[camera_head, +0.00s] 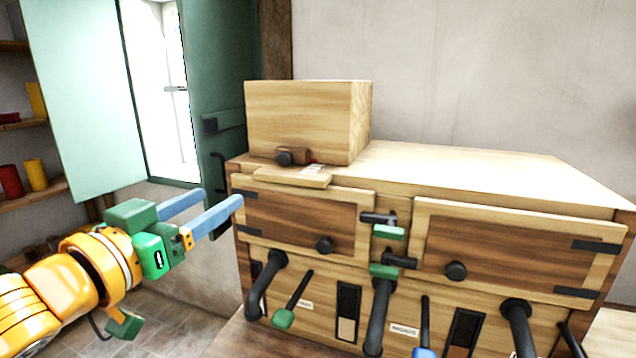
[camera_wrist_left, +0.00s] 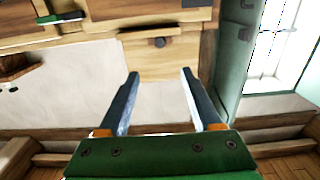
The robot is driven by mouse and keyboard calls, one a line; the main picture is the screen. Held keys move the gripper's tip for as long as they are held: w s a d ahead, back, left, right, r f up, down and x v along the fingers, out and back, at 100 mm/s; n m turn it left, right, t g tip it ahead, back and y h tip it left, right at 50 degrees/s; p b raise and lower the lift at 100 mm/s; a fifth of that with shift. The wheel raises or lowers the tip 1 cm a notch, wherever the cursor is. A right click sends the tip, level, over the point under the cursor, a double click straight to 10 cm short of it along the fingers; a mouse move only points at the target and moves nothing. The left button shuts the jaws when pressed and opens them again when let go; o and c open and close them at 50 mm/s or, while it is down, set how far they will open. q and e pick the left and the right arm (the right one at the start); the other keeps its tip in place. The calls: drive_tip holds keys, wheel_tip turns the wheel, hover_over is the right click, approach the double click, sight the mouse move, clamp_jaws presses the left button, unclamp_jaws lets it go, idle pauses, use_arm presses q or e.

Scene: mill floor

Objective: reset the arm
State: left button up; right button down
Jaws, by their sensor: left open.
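My left arm comes in from the left in the head view. Its gripper (camera_head: 212,212) has two blue fingers spread apart, with nothing between them. The fingertips point at the left end of a wooden cabinet (camera_head: 480,172), close to its left door; I cannot tell the exact gap. In the left wrist view the same gripper (camera_wrist_left: 158,82) is open and empty, with wall and cabinet beyond it. My right gripper is not in view.
The cabinet has two doors with dark knobs, green-tipped latches (camera_head: 388,232), black pipes and levers below. A wooden box (camera_head: 300,120) stands on top. An open window with green shutters (camera_head: 82,95) is behind left. Shelves (camera_head: 35,190) hold red and yellow containers.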

use_arm(q)
drive_tip(key=s+d+f+g+y, duration=0.1)
drive_tip(key=s+f+g+y, duration=0.15)
drive_tip(key=f, duration=1.35)
drive_tip(key=s+f+g+y, duration=0.1)
drive_tip(key=s+f+g, duration=0.25)
drive_tip(key=f, duration=1.15)
drive_tip(key=s+a+f+n+g+y, duration=0.25)
drive_tip(key=s+f+g, duration=0.45)
drive_tip(key=s+f, duration=0.95)
wheel_tip(320, 180, down, 15)
drive_tip(key=s+a+g, duration=0.1)
drive_tip(key=s+g, duration=0.1)
drive_tip(key=s, duration=0.1)
drive_tip(key=s+a+f+g, duration=0.1)
drive_tip(key=s+a+f, duration=0.1)
drive_tip(key=s+f, duration=0.8)
drive_tip(key=shift+s+m, duration=0.45)
drive_tip(key=shift+s, duration=0.65)
